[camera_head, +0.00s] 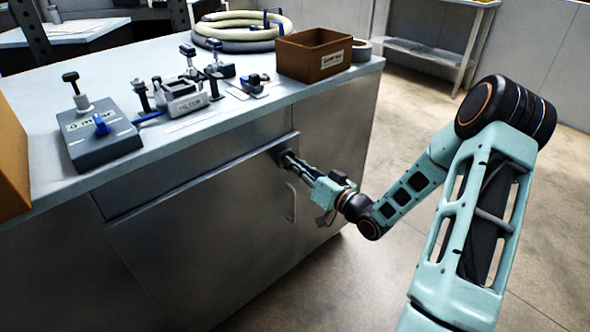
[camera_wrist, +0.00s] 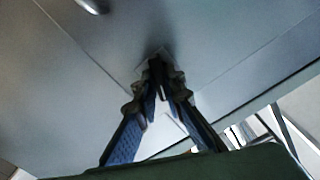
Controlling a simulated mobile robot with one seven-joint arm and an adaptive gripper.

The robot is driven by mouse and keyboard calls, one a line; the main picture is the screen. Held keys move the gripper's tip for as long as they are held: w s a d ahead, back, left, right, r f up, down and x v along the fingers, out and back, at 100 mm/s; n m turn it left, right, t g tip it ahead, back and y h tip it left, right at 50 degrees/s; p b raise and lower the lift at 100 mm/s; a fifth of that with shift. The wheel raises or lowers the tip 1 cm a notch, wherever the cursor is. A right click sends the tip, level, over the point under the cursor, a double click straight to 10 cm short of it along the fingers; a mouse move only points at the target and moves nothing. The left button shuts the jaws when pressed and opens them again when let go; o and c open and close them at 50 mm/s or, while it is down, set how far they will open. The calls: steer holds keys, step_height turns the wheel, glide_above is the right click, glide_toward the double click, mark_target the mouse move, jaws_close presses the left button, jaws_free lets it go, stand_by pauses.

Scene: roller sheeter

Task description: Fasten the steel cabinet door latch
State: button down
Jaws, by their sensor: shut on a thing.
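The steel cabinet (camera_head: 340,140) has grey doors below a worktop. The left door (camera_head: 190,245) looks closed or nearly closed; I cannot tell if it is flush. The door latch (camera_head: 283,157) is a small dark part near the door's upper right corner, mostly hidden by my gripper. My gripper (camera_head: 288,160) reaches it from the right and is shut on it. In the wrist view the two fingers of my gripper (camera_wrist: 159,85) converge on the dark latch (camera_wrist: 157,58) against the steel front. The latch's exact position is hidden between the fingertips.
A vertical door handle (camera_head: 291,203) stands out below my gripper; a handle end also shows in the wrist view (camera_wrist: 92,5). The worktop (camera_head: 235,110) overhangs above, carrying a brown box (camera_head: 312,57), a coiled hose (camera_head: 240,27) and several fixtures. The floor at right is clear.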

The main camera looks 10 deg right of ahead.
steer(key=n+b, duration=0.3)
steer(key=n, duration=0.1)
steer(key=shift+a+n, duration=0.15)
steer(key=shift+n, duration=0.25)
steer(key=shift+r, duration=0.1)
steer(key=c, duration=2)
jaws_free()
steer(key=v, duration=1.2)
